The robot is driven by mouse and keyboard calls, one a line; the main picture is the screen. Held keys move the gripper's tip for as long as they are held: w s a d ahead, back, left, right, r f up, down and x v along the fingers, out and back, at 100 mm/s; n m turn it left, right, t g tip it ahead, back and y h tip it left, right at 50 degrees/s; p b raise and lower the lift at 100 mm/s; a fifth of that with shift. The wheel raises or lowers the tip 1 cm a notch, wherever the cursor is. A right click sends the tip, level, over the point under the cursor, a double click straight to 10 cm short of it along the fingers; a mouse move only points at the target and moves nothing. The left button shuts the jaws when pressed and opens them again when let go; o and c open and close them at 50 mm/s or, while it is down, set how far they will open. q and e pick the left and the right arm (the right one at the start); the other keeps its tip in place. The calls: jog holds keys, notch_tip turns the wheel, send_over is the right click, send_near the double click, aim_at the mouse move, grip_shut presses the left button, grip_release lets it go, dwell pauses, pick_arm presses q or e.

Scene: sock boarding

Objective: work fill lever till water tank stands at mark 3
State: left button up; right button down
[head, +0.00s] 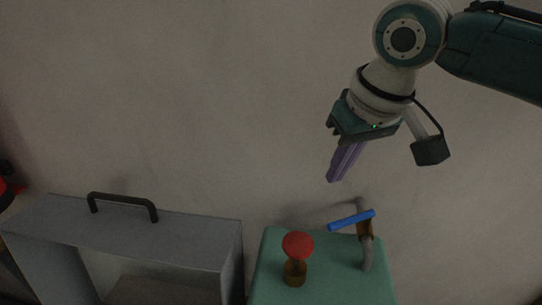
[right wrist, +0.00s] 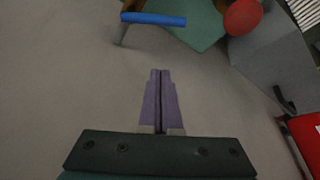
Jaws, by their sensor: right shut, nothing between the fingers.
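A blue lever bar (head: 351,220) sits across a brown valve body (head: 365,229) on a bent grey pipe, at the back right of a green housing (head: 325,262). The lever also shows at the top of the right wrist view (right wrist: 154,19). My right gripper (head: 334,179) has purple fingers, shut and empty, and hangs above the lever, apart from it. The shut fingers show in the right wrist view (right wrist: 160,72). No tank scale or water level can be read in either view. My left gripper is in neither view.
A red ball knob (head: 298,245) on a brass base stands on the housing, left of the lever. A grey box (head: 185,235) with a black handle (head: 123,200) and an open front stands to the left. A plain wall fills the back.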

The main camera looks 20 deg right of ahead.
jog(key=f+p, duration=0.1)
jog(key=s+f+p, duration=0.1)
jog(key=f, duration=0.1)
jog(key=f+p, duration=0.1)
jog(key=shift+s+f, duration=0.55)
jog(key=shift+s, duration=0.15)
